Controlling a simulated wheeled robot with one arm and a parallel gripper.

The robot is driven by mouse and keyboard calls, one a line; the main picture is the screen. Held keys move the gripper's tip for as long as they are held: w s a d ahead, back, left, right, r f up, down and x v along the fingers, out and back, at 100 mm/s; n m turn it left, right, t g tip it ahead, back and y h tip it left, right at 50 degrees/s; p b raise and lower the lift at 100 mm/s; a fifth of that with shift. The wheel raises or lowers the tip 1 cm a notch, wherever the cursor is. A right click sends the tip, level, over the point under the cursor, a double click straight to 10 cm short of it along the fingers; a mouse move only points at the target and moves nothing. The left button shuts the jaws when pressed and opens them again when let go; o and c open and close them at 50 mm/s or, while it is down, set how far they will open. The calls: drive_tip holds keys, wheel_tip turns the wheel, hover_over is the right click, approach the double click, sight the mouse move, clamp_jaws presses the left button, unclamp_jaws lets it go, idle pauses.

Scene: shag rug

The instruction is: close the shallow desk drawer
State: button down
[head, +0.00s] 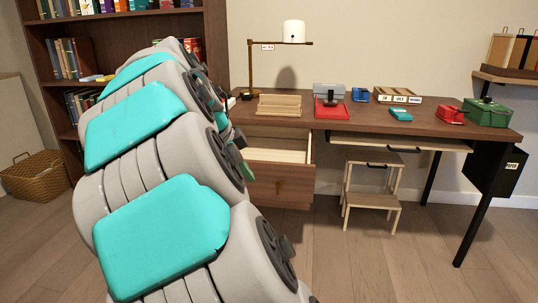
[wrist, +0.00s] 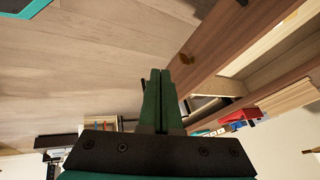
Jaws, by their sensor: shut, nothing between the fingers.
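The shallow desk drawer (head: 440,146) is a wide, thin, light-wood drawer under the right part of the desktop in the head view. A dark handle shows at its middle. It appears to stand out somewhat from under the desktop; how far is hard to tell. A deeper drawer (head: 280,186) in the left pedestal stands open, with a round knob and pale inside. In the head view my arm hides most of the gripper.
The desk (head: 360,122) carries a lamp (head: 293,32), a red tray (head: 330,110), a green box (head: 487,112) and other items. A step stool (head: 372,198) stands beneath the shallow drawer. A bookcase (head: 228,55) and basket (head: 35,178) are at left. Floor in front is clear.

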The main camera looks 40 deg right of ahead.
drive_tip(key=w+d+r+m+h, duration=0.1)
drive_tip(key=w+d+r+m, duration=0.2)
drive_tip(key=w+d, duration=0.1)
drive_tip(key=p, duration=0.2)
approach(276, 173)
wheel_tip(276, 173, down, 4)
drive_tip(key=s, duration=0.2)
drive_tip(key=shift+w+d+r, duration=0.15)
drive_tip(key=shift+w+d, duration=0.95)
drive_tip(key=shift+d, duration=0.25)
